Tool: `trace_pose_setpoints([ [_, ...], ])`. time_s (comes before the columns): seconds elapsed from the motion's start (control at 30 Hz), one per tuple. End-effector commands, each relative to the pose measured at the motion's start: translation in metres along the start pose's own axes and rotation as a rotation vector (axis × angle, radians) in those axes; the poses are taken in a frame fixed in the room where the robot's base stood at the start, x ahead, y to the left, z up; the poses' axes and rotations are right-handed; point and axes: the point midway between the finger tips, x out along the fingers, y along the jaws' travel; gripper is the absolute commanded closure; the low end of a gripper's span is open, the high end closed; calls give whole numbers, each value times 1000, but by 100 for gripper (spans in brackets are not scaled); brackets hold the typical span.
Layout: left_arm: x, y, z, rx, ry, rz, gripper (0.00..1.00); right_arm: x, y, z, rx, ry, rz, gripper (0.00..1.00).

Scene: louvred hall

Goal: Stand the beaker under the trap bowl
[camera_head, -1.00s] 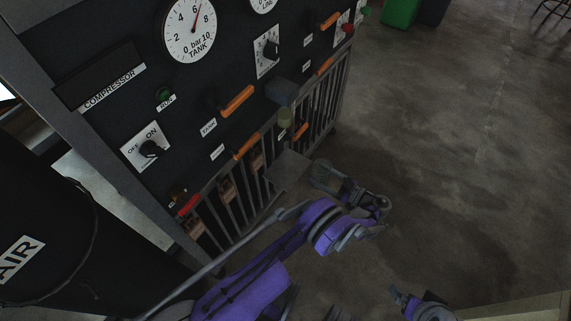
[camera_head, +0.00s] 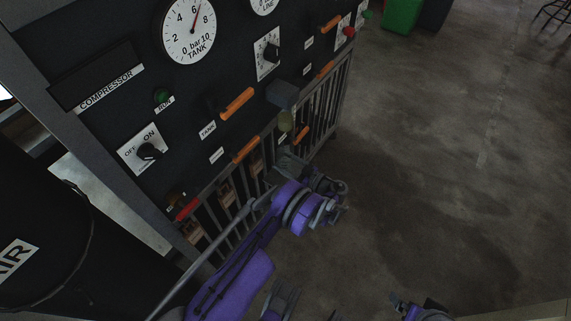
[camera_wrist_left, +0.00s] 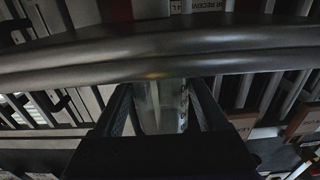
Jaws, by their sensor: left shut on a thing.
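The clear beaker (camera_wrist_left: 158,105) stands between the two dark fingers of my left gripper in the left wrist view, and the gripper is shut on it. In the head view my left gripper (camera_head: 290,167) is low at the panel's front, over the small grey shelf and below the trap bowl. The trap bowl (camera_head: 286,121) is a small yellowish translucent cup under a grey block. My gripper and wrist mostly hide the beaker and shelf in the head view, so I cannot tell whether they touch. Part of my right gripper (camera_head: 402,301) shows at the bottom edge.
The black compressor panel carries orange handles (camera_head: 237,103), gauges (camera_head: 188,30) and knobs. Vertical bars (camera_head: 325,110) run below it. A dark curved bar (camera_wrist_left: 160,52) crosses the left wrist view close up. A black air tank (camera_head: 40,225) stands left. Open concrete floor lies right.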

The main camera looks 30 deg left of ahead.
Motion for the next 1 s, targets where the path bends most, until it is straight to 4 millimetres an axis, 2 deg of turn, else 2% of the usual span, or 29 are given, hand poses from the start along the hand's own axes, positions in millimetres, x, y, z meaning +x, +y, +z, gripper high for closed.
trace_pose_setpoints([
  [0.03, 0, 0, 6, 0, 0, 0, 79, 2, 0, 1, 0, -1, 0, 0],
  [0.43, 0, 0, 11, 0, 0, -1, 79, 7, 0, 2, 0, -2, 0, 0],
  [0.47, 0, 0, 11, 0, 0, -1, 23, 7, 0, 2, 0, -2, 0, 0],
  [0.6, 0, 0, 10, 0, 0, -1, 0, 6, 0, 2, 0, -2, 0, 0],
  [0.83, 0, 0, 9, 0, 0, -1, 0, 5, 0, 2, 0, -2, 0, 0],
  [0.93, 0, 0, 3, -1, 0, -1, 0, -1, 0, 0, 0, 0, 0, 0],
  [1.0, -11, 0, 5, 0, 0, 1, 0, 0, 0, 0, 0, 0, 0, 0],
])
